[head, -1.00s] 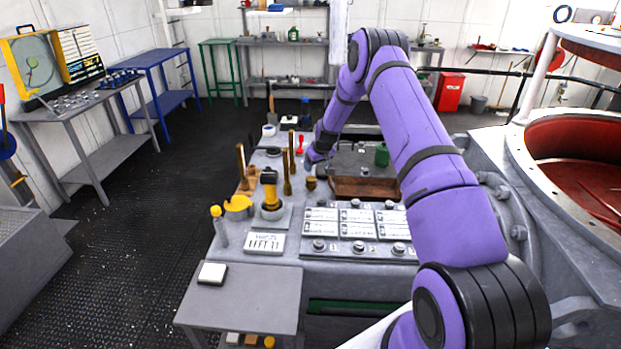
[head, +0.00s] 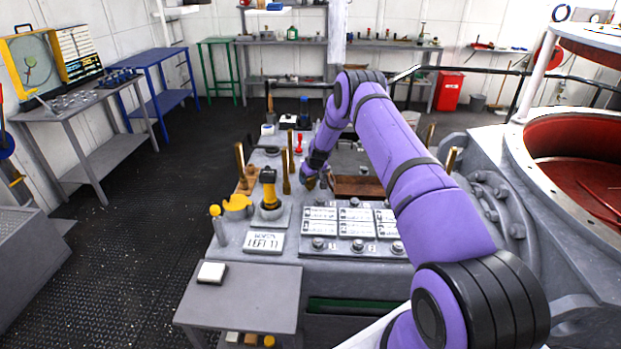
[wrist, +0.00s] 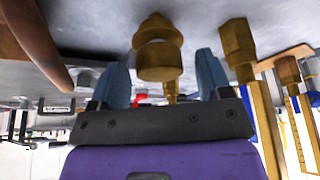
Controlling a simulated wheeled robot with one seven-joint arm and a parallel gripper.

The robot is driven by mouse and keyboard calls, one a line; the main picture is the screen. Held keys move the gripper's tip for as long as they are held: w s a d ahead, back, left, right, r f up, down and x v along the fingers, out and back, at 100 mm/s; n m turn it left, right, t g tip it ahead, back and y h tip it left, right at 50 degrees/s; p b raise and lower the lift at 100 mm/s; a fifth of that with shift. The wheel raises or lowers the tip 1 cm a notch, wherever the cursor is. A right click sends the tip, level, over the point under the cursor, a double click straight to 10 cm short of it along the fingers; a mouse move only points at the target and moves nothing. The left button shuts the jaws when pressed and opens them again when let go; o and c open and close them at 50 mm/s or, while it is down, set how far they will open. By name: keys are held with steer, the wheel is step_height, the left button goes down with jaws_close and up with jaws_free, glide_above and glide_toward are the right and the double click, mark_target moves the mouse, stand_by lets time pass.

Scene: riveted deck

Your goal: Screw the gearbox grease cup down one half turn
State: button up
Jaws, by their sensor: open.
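The grease cup (wrist: 158,58) is a stepped brass knob in the wrist view, standing out from a grey surface. My gripper (wrist: 161,78) is open, with one blue-grey finger on each side of the cup. A gap shows between the cup and each finger, so they look apart. In the head view my gripper (head: 313,178) is low over the bench at the cup's place, left of the brown tray. The cup is mostly hidden there by my wrist.
Upright brass levers (head: 287,172) stand close left of my gripper; one (wrist: 243,70) shows beside the right finger in the wrist view. The brown tray (head: 355,187) and a labelled switch panel (head: 350,222) are nearby. A yellow-black handle (head: 269,187) stands front left.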

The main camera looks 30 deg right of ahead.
steer(key=c, duration=0.9)
steer(key=shift+m, duration=0.4)
steer(key=m+h, duration=0.2)
steer(key=m, duration=0.2)
steer(key=shift+w+a, duration=0.1)
steer(key=shift+a, duration=0.05)
steer(key=m+h, duration=0.1)
steer(key=m, duration=0.2)
steer(key=m+g, duration=0.1)
steer(key=m, duration=0.2)
steer(key=shift+r+g+h, duration=0.1)
steer(key=shift+g+h, duration=0.2)
steer(key=shift+h, duration=0.1)
steer(key=o, duration=0.9)
